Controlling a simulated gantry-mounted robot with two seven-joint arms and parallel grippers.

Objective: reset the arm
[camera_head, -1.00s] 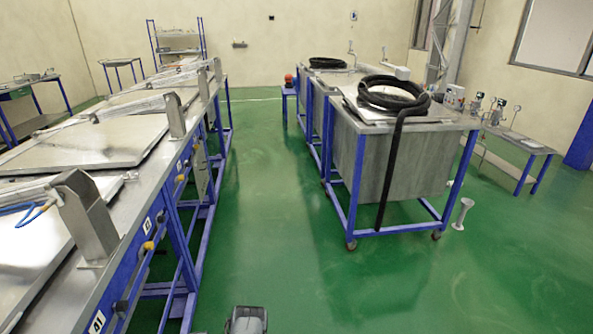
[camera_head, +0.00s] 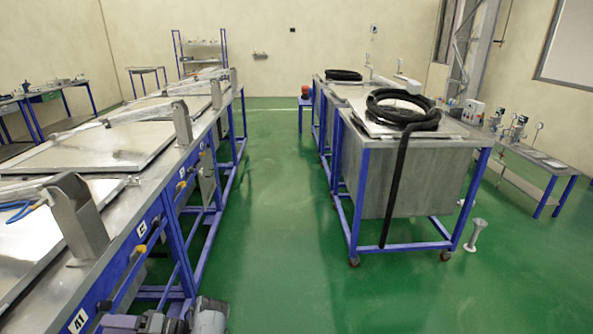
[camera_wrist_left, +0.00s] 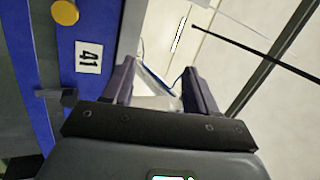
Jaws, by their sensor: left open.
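My left gripper (camera_head: 125,323) shows only in part at the bottom edge of the head view, beside the lower front of the left workbench. In the left wrist view, my left gripper (camera_wrist_left: 160,82) has its two dark fingers apart with nothing held between them. A blue bench side with a "41" label (camera_wrist_left: 88,57) and a yellow knob (camera_wrist_left: 65,12) lie to the left of the fingers there. My right gripper is in neither view.
A long steel workbench (camera_head: 150,180) with flat lids runs along the left. A wheeled blue-framed tank (camera_head: 405,180) with a coiled black hose (camera_head: 402,108) stands at right. Open green floor (camera_head: 270,220) lies between them. A low bench (camera_head: 530,160) stands far right.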

